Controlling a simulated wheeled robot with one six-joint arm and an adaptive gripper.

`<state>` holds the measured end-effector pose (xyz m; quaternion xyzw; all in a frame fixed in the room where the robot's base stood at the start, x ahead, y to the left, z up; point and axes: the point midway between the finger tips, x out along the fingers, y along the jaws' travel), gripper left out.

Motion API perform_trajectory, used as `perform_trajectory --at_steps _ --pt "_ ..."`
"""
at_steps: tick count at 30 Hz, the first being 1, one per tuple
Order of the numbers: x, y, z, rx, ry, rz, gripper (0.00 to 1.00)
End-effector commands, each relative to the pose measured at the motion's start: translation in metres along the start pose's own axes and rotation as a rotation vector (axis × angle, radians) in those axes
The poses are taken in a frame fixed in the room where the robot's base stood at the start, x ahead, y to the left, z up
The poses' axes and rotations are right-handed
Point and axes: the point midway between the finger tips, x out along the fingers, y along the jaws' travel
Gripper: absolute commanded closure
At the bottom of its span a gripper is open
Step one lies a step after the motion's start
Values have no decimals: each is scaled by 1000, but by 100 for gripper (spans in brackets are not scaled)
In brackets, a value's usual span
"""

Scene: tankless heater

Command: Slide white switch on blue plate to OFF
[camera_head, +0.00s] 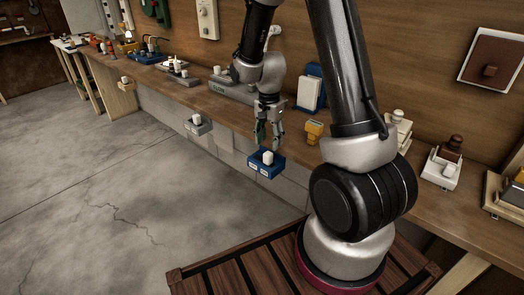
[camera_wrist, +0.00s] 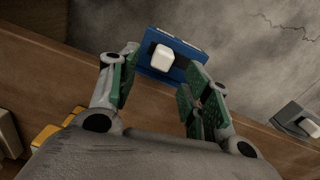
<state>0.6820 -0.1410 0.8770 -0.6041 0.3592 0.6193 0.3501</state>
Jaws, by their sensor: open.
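The blue plate (camera_head: 265,171) is fixed at the front edge of the long workbench, with small white labels on its front side. The white switch (camera_head: 268,157) is a short rounded block standing up from it. In the wrist view the white switch (camera_wrist: 162,57) shows on the blue plate (camera_wrist: 185,69), beyond and roughly between my fingers. My gripper (camera_head: 267,146) points down just above the switch, open. In the wrist view my gripper (camera_wrist: 158,88) has its green-padded fingers apart, with nothing held. I cannot tell whether a finger touches the switch.
A grey plate with a white switch (camera_head: 197,122) is fixed to the bench front, to the left. A yellow block (camera_head: 314,131) and a blue-and-white panel (camera_head: 310,93) stand on the workbench (camera_head: 226,108) behind. Open floor (camera_head: 110,195) lies in front of the bench.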

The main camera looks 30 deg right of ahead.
Motion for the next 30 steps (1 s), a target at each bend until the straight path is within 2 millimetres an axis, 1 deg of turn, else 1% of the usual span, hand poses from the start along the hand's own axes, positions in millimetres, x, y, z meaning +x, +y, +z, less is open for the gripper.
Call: perform_trajectory --at_steps 7,10,14,18,21,25,30 --pt "0 -5 -3 112 10 -22 52" --pt "6 -5 -3 132 10 -21 52" --pt "24 -5 -3 133 9 -19 52" --pt "49 -5 -3 132 9 -19 52" --pt "63 -6 -3 132 9 -19 52" --pt "74 -6 -4 132 10 -21 52" --pt "78 -6 -4 131 10 -22 52"
